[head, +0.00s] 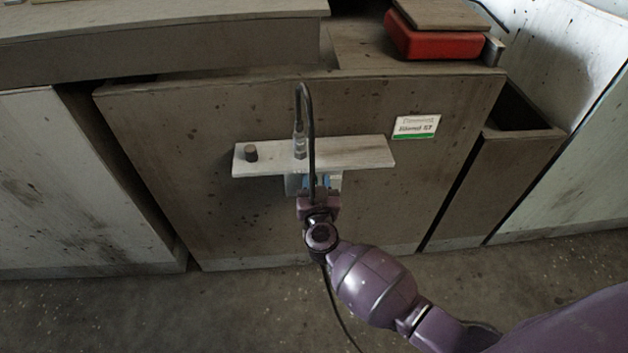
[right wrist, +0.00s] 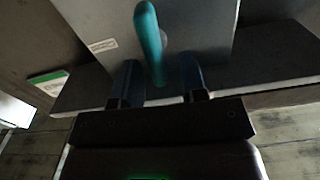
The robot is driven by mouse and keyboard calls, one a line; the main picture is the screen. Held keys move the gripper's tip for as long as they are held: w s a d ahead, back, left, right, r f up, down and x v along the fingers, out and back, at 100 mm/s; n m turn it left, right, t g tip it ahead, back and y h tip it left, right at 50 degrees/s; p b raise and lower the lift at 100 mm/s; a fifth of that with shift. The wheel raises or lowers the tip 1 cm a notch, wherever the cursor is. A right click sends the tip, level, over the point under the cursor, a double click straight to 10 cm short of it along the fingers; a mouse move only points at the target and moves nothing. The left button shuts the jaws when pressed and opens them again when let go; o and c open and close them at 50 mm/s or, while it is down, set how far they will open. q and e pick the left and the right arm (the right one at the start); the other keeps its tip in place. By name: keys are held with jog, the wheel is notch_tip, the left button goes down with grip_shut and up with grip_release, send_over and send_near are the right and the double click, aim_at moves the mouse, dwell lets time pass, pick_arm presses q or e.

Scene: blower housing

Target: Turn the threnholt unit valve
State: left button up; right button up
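The valve's teal handle (right wrist: 151,42) shows in the right wrist view, in front of a grey box face with a small white label. In the head view this pale box (head: 293,186) sits just under a shelf, mostly hidden behind my right gripper (head: 322,183). My right gripper's two blue fingers stand apart, one on each side of the handle's lower end. A gap shows on the right of the handle, so the gripper is open and not closed on it. Whether the left finger touches the handle I cannot tell. My left gripper is not in view.
A pale shelf (head: 365,153) juts from the brown panel, with a dark knob (head: 251,154) and a clear fitting (head: 299,146) on it. A black hose (head: 311,120) loops up there. A white-and-green sign (head: 416,126) is at right. A red box (head: 436,42) lies on top.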

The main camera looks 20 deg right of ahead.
jog(key=shift+w+d, duration=0.15)
jog(key=shift+w, duration=0.2)
grip_shut()
